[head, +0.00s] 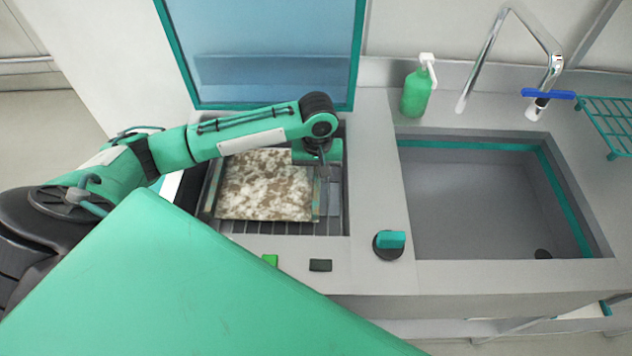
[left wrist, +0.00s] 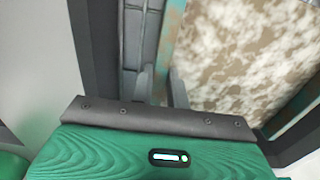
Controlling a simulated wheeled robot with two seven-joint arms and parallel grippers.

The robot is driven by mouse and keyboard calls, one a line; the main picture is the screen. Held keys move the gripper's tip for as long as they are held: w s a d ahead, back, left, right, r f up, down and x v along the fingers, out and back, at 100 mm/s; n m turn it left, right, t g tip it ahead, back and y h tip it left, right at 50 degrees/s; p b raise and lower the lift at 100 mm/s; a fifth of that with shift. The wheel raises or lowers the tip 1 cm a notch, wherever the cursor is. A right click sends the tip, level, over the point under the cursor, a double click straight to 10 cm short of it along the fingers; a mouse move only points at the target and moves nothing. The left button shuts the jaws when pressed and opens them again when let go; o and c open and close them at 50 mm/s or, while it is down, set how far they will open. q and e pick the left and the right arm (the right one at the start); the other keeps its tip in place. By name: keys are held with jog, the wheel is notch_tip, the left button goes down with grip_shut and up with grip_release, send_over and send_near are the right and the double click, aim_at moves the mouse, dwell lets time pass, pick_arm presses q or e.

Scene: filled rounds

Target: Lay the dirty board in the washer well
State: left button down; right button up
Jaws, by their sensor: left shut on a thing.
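The dirty board (head: 265,186), mottled brown and cream with a teal-brown edge strip, is inside the washer well (head: 272,228), over its dark slatted floor. I cannot tell whether it rests on the slats or hangs just above them. My left gripper (head: 325,183) reaches down over the board's right side and is shut on its edge. In the left wrist view the two fingers (left wrist: 162,90) stand at the edge strip of the board (left wrist: 240,50), with dark slats beside them. My right gripper is not in view.
The washer's teal-framed lid (head: 265,55) stands open behind the well. A black and teal knob (head: 389,243) is right of it, then an empty-looking sink (head: 480,205).

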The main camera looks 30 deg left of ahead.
pick_arm(q)
notch_tip(320, 180, down, 5)
jog(key=shift+f, duration=0.1)
dwell(0.3)
jog(key=c, duration=1.4)
grip_release()
jog(key=shift+o, duration=0.2)
notch_tip(320, 180, up, 12)
jog(key=shift+r+b, duration=0.15)
jog(key=shift+b, duration=0.2)
